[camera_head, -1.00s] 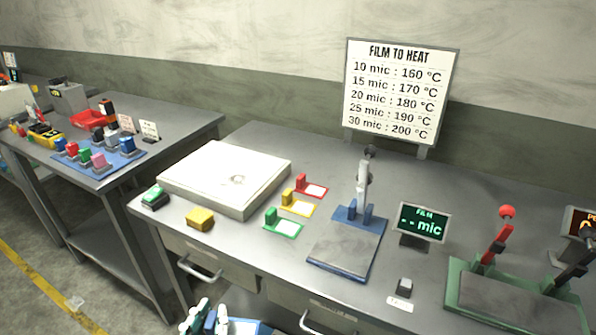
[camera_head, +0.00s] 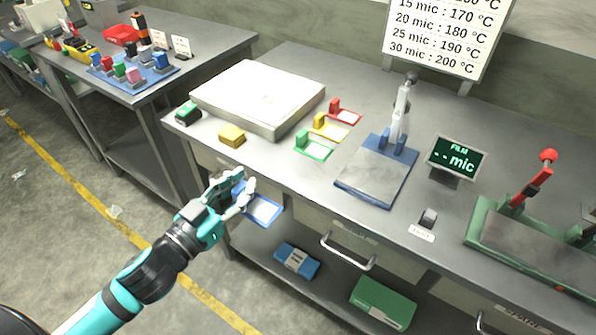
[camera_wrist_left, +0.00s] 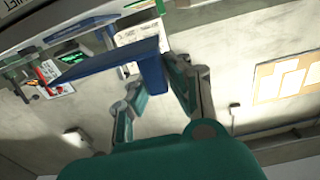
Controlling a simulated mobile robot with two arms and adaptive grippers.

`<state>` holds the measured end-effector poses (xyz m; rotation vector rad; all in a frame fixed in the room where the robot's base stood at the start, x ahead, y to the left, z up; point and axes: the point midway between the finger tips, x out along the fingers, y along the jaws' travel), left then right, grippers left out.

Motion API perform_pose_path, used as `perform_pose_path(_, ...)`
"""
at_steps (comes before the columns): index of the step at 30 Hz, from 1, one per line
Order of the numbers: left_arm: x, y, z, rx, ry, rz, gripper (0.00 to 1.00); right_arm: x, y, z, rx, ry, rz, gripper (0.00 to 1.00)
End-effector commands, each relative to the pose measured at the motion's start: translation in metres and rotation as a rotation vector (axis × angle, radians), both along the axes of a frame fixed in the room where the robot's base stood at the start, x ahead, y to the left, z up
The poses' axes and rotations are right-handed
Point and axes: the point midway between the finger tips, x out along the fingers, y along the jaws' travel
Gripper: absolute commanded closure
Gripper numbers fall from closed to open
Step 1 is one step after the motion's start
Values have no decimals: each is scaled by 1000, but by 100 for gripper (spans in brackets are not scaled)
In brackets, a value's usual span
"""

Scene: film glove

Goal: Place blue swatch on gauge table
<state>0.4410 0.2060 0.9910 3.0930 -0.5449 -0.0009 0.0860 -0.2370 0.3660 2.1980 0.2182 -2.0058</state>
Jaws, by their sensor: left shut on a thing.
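The blue swatch (camera_head: 264,209), a blue frame around a pale film with an upright blue tab, is held in my left gripper (camera_head: 246,191). It is in front of the bench's front edge in the head view. In the left wrist view the blue swatch (camera_wrist_left: 112,64) shows edge-on, its tab between the fingers of the left gripper (camera_wrist_left: 152,82). The gauge table (camera_head: 374,172), a grey plate on a blue base with a lever stand behind, sits on the bench to the right of the gripper. Its plate is bare. My right gripper is not in view.
Green, yellow and red swatches (camera_head: 314,151) lie left of the gauge table. The FILM display (camera_head: 456,158) stands to its right, with a small dark switch (camera_head: 428,218) in front. A large pale slab (camera_head: 258,92) and a yellow block (camera_head: 231,135) are further left.

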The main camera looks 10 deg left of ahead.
Motion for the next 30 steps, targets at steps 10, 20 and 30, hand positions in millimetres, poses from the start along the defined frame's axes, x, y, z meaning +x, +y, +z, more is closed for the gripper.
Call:
perform_pose_path(10, 11, -2, 1, 1, -4, 1, 100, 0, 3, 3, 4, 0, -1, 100)
perform_pose_path(20, 88, -18, -4, 1, -6, 2, 100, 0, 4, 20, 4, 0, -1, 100)
perform_pose_path(30, 139, -30, -13, 1, -1, 1, 100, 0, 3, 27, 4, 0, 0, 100)
